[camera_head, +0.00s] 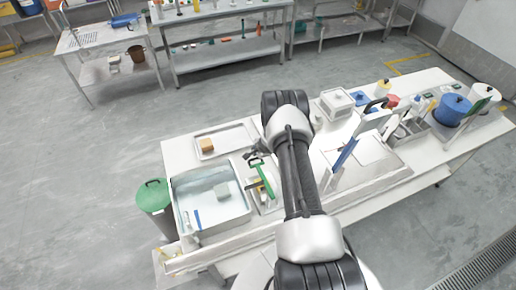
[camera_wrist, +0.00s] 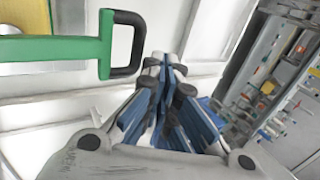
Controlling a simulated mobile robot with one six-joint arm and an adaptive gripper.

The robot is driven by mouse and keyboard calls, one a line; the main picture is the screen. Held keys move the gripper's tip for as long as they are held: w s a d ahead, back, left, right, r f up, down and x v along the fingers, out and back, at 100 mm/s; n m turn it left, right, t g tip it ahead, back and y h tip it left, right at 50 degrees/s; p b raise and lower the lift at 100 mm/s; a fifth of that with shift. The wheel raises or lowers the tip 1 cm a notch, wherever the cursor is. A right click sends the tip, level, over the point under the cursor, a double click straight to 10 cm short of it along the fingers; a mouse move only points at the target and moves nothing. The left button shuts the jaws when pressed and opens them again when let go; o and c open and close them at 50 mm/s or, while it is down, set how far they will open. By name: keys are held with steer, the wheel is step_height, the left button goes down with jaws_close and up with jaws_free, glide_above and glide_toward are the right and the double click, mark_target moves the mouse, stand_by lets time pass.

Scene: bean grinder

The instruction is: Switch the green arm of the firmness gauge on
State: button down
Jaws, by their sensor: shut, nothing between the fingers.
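The green arm (camera_head: 265,180) of the firmness gauge stands tilted beside the grey basin, just left of my forearm. In the wrist view the green arm (camera_wrist: 55,48) runs in from the left and ends in a black loop handle (camera_wrist: 128,45). My gripper (camera_wrist: 164,62) has blue-padded fingers, closed together and empty. Its tips are just right of the black handle; whether they touch it I cannot tell. In the head view my gripper (camera_head: 254,156) is small and partly hidden by my arm, close to the top of the green arm. The gauge's base is mostly hidden.
A grey basin (camera_head: 180,215) holding a pale block is left of the gauge. A green canister (camera_head: 154,196) stands at the left edge.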

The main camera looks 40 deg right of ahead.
steer(key=shift+w+f+b, duration=0.2)
steer(key=shift+f+b, duration=0.85)
steer(key=shift+f, duration=0.55)
steer(key=shift+s+f, duration=0.25)
steer(key=shift+a+r, duration=0.1)
steer(key=shift+w+r+p, duration=0.1)
steer(key=shift+r+p, duration=0.2)
steer(key=shift+r, duration=0.05)
steer(key=w+r+p, duration=0.3)
steer(key=r+p, duration=0.2)
steer(key=r, duration=0.8)
steer(key=shift+d+r, duration=0.4)
